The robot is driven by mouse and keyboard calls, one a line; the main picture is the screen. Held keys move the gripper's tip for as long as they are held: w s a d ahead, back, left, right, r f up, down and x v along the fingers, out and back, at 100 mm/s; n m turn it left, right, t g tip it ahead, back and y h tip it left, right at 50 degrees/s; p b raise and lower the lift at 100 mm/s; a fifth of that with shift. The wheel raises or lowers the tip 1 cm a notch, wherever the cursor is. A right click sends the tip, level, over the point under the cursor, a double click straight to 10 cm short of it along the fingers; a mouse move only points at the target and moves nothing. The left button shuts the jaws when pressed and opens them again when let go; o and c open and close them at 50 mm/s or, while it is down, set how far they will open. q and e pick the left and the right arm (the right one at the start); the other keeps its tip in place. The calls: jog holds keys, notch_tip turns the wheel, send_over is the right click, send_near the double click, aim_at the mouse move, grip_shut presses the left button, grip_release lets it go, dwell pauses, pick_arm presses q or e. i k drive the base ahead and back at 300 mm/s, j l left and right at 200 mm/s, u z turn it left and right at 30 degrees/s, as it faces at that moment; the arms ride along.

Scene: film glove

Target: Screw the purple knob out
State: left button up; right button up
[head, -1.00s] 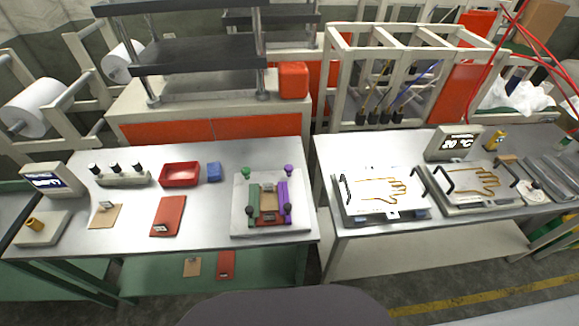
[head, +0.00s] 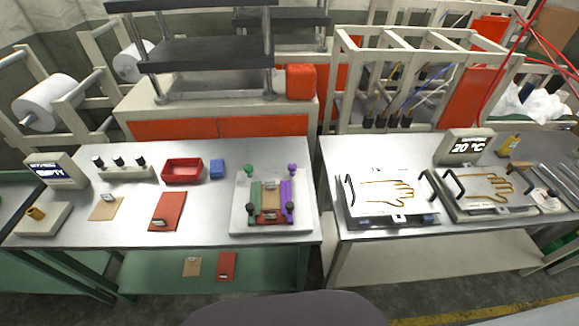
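The purple knob (head: 292,169) stands at the back right corner of a light square plate (head: 241,222) on the left table. It sits at the far end of a purple bar (head: 286,198). A green knob (head: 249,170) stands at the back left corner, by a green bar (head: 255,202). A brown and red piece (head: 270,202) lies between the bars. Neither of my grippers is in the head view.
A red tray (head: 182,171), a blue block (head: 217,169), a red pad (head: 167,211) and a brown pad (head: 106,208) lie left of the plate. Two glove-outline plates (head: 388,197) stand on the right table, past a gap. A display (head: 466,146) reads 20 °C.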

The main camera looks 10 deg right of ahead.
aim_at(292, 168)
jog(key=k+l+u, duration=0.15)
jog(key=l+u, duration=0.15)
jog(key=u, duration=0.15)
jog(key=k+l+u, duration=0.15)
jog(key=u, duration=0.35)
jog(key=l, duration=0.1)
